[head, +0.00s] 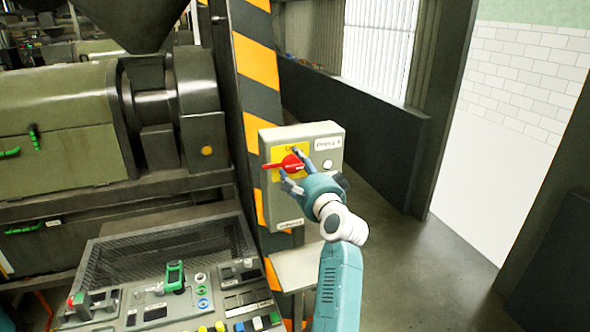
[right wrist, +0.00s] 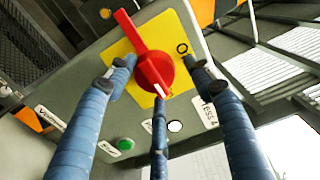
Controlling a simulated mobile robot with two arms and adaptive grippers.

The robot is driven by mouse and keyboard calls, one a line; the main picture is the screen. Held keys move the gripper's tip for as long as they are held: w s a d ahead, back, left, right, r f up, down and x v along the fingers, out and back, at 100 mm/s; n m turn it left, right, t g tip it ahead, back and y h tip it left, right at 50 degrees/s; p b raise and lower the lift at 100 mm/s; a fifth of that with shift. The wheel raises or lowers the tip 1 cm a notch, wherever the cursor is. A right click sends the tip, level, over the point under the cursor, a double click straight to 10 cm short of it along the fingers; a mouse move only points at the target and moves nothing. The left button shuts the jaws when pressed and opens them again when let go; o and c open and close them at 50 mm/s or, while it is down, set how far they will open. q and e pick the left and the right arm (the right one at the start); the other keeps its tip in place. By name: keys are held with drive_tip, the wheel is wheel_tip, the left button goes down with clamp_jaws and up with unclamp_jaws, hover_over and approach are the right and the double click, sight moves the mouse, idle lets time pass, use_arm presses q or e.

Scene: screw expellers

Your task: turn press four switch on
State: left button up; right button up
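The press switch is a red rotary knob (head: 289,163) on a yellow plate (head: 276,153), on the front of a grey-green box (head: 274,205). A label (head: 328,143) at the box's upper right reads as a press name; it shows as "PRESS 4" in the right wrist view (right wrist: 209,113). The knob's long handle points left in the head view. In the right wrist view the red knob (right wrist: 152,68) lies between the spread fingers of my right gripper (right wrist: 158,78). They stand around it, open; contact is unclear. My left gripper is out of view.
A green button (right wrist: 124,144) and a white button (right wrist: 175,127) are on the same box. A striped post (head: 258,62) stands behind it. A control console (head: 160,250) with several switches is at lower left, beside a large green machine (head: 55,130). Open floor (head: 430,265) lies right.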

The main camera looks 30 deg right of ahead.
drive_tip(key=shift+s+d+f, duration=0.1)
drive_tip(key=shift+d, duration=0.1)
drive_tip(key=shift+a+r, duration=0.15)
drive_tip(key=shift+r, duration=0.35)
wheel_tip(320, 180, up, 9)
drive_tip(key=shift+r, duration=0.1)
drive_tip(key=shift+d, duration=0.2)
